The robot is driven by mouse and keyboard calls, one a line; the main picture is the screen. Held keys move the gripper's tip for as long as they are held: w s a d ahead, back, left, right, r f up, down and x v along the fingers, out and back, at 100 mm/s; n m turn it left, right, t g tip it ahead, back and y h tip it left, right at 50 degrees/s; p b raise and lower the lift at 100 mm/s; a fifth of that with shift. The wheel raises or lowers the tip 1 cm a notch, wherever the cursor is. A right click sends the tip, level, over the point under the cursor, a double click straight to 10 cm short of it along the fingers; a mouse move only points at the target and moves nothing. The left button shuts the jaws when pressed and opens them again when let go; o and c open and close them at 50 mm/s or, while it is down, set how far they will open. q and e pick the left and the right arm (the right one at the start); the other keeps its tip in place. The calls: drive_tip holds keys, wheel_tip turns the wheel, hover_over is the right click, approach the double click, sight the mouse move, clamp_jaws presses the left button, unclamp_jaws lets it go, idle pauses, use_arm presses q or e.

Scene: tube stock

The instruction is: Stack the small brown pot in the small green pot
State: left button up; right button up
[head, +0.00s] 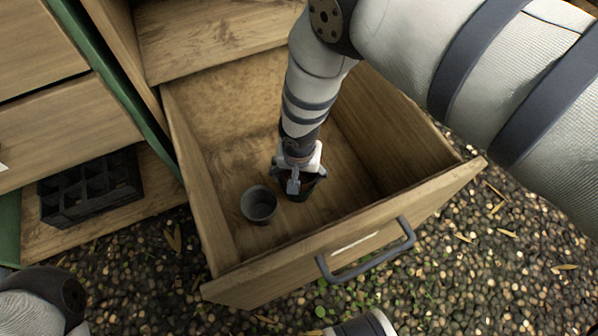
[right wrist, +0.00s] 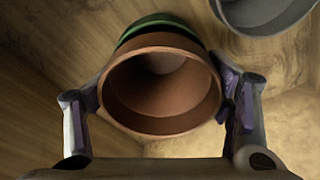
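The small brown pot (right wrist: 163,90) fills the middle of the right wrist view, its open mouth facing the camera. The green rim of the small green pot (right wrist: 160,22) shows just behind its upper edge; the brown pot hides the rest, so I cannot tell how deep it sits in the green one. My right gripper (right wrist: 160,112) has a finger on each side of the brown pot, the pads seeming to touch its sides. In the head view my right gripper (head: 296,185) is down inside the drawer, largely hiding the pots. My left gripper is out of view.
A grey pot (head: 258,204) stands in the open wooden drawer (head: 190,160), left of my right gripper; its rim (right wrist: 268,14) shows in the wrist view. Drawer walls surround the gripper. A black crate (head: 90,188) sits on a shelf at left. Pebbly ground lies below.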

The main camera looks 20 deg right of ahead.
drive_tip(key=o, duration=0.3)
drive_tip(key=shift+s+f, duration=0.3)
drive_tip(key=shift+f, duration=0.05)
drive_tip(key=shift+o, duration=0.2)
drive_tip(key=shift+w+r, duration=0.1)
drive_tip(key=shift+r, duration=0.15)
use_arm(q)
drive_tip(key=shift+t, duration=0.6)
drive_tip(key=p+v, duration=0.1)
drive_tip(key=p, duration=0.1)
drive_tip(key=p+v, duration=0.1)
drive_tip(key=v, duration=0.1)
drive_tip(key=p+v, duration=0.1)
drive_tip(key=p, duration=0.1)
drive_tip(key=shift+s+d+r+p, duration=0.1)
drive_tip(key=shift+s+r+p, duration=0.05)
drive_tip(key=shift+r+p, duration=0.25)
use_arm(e)
wheel_tip(320, 180, up, 13)
drive_tip(key=s, duration=0.1)
drive_tip(key=shift+s+a, duration=0.2)
drive_tip(key=shift+a, duration=0.1)
drive_tip(key=shift+f, duration=0.15)
